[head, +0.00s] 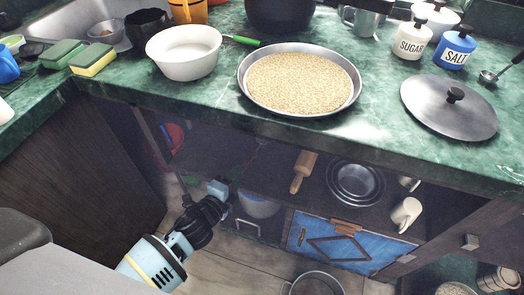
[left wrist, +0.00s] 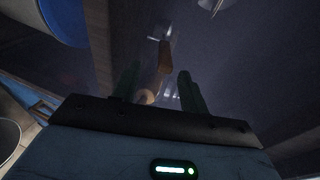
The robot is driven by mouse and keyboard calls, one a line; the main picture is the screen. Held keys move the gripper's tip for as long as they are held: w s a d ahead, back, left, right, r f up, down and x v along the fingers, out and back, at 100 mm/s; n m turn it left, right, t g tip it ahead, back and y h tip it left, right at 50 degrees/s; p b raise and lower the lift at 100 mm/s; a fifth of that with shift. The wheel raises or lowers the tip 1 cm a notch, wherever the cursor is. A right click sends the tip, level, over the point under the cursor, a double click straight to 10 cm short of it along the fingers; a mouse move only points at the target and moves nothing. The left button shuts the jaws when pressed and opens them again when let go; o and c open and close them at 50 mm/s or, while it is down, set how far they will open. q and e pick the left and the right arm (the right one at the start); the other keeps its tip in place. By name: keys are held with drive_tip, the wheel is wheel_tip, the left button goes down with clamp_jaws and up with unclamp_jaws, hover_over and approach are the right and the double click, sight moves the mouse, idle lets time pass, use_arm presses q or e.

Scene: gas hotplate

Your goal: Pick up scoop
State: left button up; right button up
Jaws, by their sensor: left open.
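A small metal scoop (head: 488,77) with a dark handle lies on the green counter at the far right in the head view. It is next to the blue salt jar. My left gripper (head: 224,187) is low in front of the open shelf under the counter, far to the left of and below the scoop. In the left wrist view its two fingers (left wrist: 158,88) stand apart, open. I do not make out the scoop in the left wrist view. My right gripper is not in view.
On the green counter (head: 210,95) stand a pan of grain (head: 300,82), a white bowl (head: 184,58), a lid (head: 449,106) and a sugar jar (head: 412,41). The shelf holds the rolling pin (head: 303,172) and metal pans (head: 355,184). The counter's front edge overhangs my left gripper.

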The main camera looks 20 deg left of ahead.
sight(254, 154)
use_arm(q)
drive_tip(key=shift+w, duration=0.15)
drive_tip(key=shift+b+x, duration=0.4)
drive_tip(key=shift+x, duration=1.35)
drive_tip(key=shift+r+b+x, duration=0.15)
drive_tip(key=shift+b+x, duration=0.15)
drive_tip(key=shift+x, duration=0.75)
drive_tip(key=shift+r+b+x, duration=0.1)
drive_tip(key=shift+b+x, duration=0.15)
drive_tip(key=shift+x, duration=0.85)
drive_tip(key=shift+a, duration=0.15)
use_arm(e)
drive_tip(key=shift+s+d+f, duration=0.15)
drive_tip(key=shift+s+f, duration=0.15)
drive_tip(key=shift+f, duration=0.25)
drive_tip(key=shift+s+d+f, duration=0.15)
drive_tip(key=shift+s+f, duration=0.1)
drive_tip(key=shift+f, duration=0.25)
use_arm(q)
drive_tip(key=shift+c, duration=0.4)
drive_tip(key=c, duration=0.7)
clamp_jaws()
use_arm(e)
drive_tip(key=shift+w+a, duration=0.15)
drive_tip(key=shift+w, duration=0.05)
